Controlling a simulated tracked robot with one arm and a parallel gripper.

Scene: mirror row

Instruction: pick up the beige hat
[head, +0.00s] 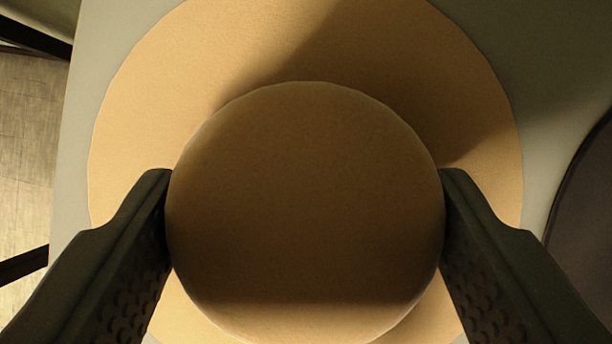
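The beige hat (300,190) fills the middle of the head view, seen from above. Its round crown is in shadow, and its wide brim (150,110) spreads around it. My gripper (307,175) has one dark finger on the left and one on the right of the crown. Both fingers meet the crown's sides with no visible gap, so it looks shut on the crown. The near part of the brim is partly hidden by the crown and fingers. The hat appears to be on or very close to the grey surface below.
A pale grey-green tabletop (555,60) lies under the hat, with its edge at the left. A dark rounded object (590,220) is at the right, close to the brim. Light floor (25,130) and dark bars show beyond the left edge.

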